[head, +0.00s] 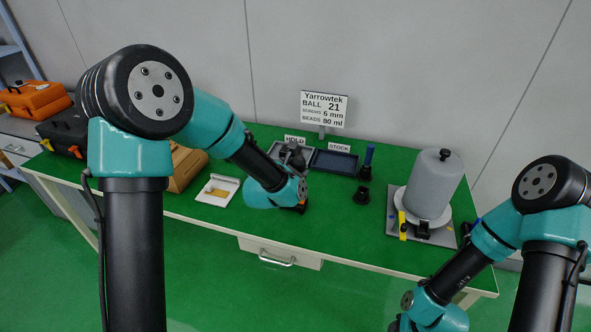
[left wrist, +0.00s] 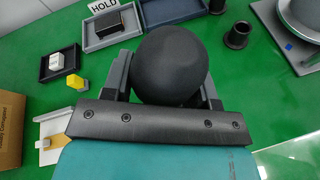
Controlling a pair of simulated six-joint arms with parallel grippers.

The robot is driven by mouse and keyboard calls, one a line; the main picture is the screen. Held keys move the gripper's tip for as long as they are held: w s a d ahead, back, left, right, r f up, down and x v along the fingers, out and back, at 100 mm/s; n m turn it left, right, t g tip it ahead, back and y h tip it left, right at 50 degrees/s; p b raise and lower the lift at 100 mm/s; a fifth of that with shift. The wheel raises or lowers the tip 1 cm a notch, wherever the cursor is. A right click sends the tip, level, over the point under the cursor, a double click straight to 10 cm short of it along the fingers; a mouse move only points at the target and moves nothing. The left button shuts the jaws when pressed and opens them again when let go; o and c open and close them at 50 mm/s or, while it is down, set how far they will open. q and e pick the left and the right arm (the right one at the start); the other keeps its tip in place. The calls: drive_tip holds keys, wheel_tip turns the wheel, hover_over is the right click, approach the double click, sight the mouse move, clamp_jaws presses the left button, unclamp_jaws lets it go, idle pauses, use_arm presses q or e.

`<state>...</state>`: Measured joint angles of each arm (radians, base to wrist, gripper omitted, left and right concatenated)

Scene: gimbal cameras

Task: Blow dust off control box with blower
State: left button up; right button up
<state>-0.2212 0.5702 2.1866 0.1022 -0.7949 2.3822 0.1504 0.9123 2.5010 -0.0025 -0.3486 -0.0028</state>
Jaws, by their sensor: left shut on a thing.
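My left gripper (left wrist: 165,88) is shut on a black round bulb, the blower (left wrist: 171,66), with one finger on each side of it. The blower's nozzle is hidden from the left wrist view. In the head view the left arm's wrist reaches over the table's middle and mostly hides the gripper and blower.
The HOLD tray (left wrist: 90,44) and blue STOCK tray (head: 335,161) stand at the back. A grey cylinder (head: 427,186) stands on a base at right, near a dark holder (head: 362,195). A white tray (head: 217,190) and brown carton (head: 186,167) are at left. The table's front right is clear.

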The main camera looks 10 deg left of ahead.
use_arm(q)
drive_tip(key=shift+w+a+f, duration=0.2)
drive_tip(key=shift+f, duration=0.6)
drive_tip(key=shift+w+a+f, duration=0.2)
drive_tip(key=shift+a+f, duration=0.05)
drive_tip(key=shift+f, duration=0.5)
drive_tip(key=shift+w+a+f, duration=0.2)
drive_tip(key=shift+f, duration=0.6)
drive_tip(key=shift+o, duration=0.8)
drive_tip(key=o, duration=0.3)
clamp_jaws()
drive_tip(key=shift+c, duration=0.4)
unclamp_jaws()
drive_tip(key=shift+c, duration=1.1)
